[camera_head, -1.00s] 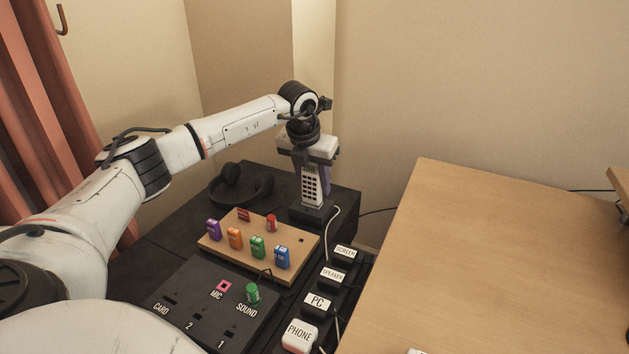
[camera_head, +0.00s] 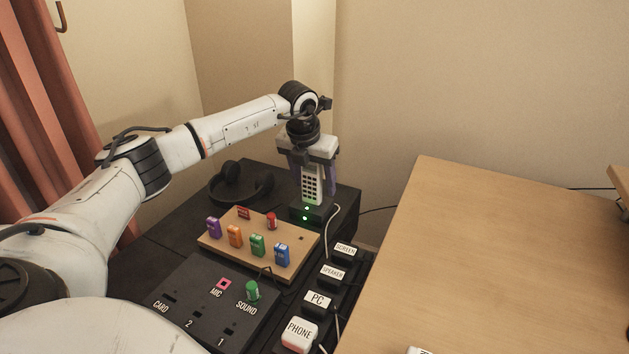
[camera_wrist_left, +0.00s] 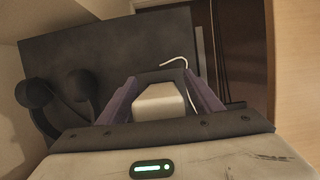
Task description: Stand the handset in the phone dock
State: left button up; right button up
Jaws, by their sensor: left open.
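The white handset (camera_head: 312,187) with a dark keypad stands upright in the black phone dock (camera_head: 325,214) on the far part of the dark cabinet. Two green lights glow on the dock's front. My left gripper (camera_head: 313,178) is open around the handset's upper part, its purple fingers apart on either side. In the left wrist view the handset's pale top (camera_wrist_left: 160,101) shows between the spread fingers of my left gripper (camera_wrist_left: 158,90). My right gripper is not in view.
Black headphones (camera_head: 240,184) lie left of the dock. A wooden board (camera_head: 265,260) with several coloured blocks and a black panel (camera_head: 190,290) with sockets stand nearer. A wooden desk (camera_head: 490,270) lies to the right.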

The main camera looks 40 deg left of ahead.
pick_arm(q)
jog(key=a+p+v, duration=0.1)
jog(key=v, duration=0.9)
jog(key=shift+d+p, duration=0.3)
jog(key=shift+d, duration=0.15)
jog(key=shift+s+r, duration=0.1)
